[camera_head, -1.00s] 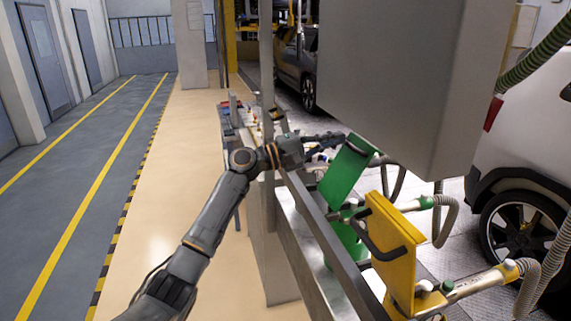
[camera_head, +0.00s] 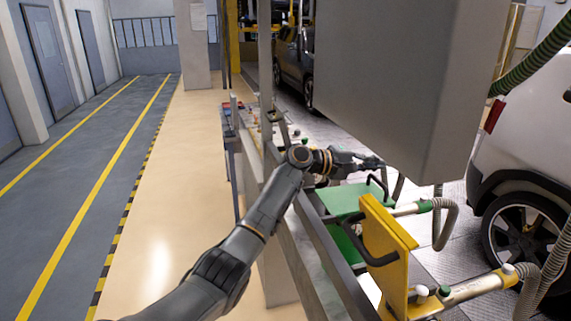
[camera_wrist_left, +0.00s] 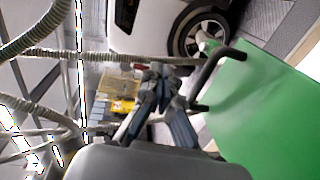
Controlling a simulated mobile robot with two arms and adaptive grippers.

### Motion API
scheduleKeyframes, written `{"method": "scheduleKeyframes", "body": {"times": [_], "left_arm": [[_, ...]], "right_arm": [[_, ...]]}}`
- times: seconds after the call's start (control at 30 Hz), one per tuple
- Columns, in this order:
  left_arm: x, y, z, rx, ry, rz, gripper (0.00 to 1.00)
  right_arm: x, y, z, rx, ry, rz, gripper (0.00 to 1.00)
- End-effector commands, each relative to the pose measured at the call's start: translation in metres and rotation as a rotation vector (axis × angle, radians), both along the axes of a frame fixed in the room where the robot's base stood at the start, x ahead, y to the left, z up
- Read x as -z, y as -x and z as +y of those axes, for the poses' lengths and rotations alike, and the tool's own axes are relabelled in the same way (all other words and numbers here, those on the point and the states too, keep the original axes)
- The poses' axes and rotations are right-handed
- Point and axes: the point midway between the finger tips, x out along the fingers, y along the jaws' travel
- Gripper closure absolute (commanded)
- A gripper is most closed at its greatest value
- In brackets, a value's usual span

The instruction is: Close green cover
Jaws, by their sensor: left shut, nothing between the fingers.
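The green cover (camera_head: 342,197) shows in the head view behind the yellow cover, lying nearly flat. In the wrist view it fills the right side as a broad green panel (camera_wrist_left: 265,110), with a black bar handle (camera_wrist_left: 222,62) at its edge. My left gripper (camera_head: 373,163) is shut and empty. It is over the far edge of the green cover, close to the handle. In the wrist view its fingers (camera_wrist_left: 152,82) are just left of the handle; I cannot tell whether they touch it. My right gripper is in neither view.
A yellow cover (camera_head: 388,245) with a black handle stands upright nearer to me. A large grey box (camera_head: 410,80) hangs above right. A metal rail (camera_head: 335,265) runs beneath my left arm. Hoses and a white car (camera_head: 530,150) are at the right. The walkway at left is clear.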

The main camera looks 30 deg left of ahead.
Motion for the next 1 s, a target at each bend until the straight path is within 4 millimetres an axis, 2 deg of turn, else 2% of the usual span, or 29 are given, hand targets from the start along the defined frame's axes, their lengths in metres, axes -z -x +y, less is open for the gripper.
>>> {"method": "scheduleKeyframes", "body": {"times": [0.1, 0.4, 1.0], "left_arm": [[0.009, -0.004, -0.002, 0.0, -0.049, 0.052, 1.0], [0.026, -0.007, -0.006, 0.0, -0.044, 0.052, 1.0], [0.028, -0.008, -0.006, -0.001, -0.044, 0.051, 1.0]], "right_arm": [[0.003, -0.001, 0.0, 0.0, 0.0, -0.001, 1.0], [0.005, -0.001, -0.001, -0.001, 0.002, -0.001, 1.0], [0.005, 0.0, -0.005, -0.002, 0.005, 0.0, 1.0]]}}
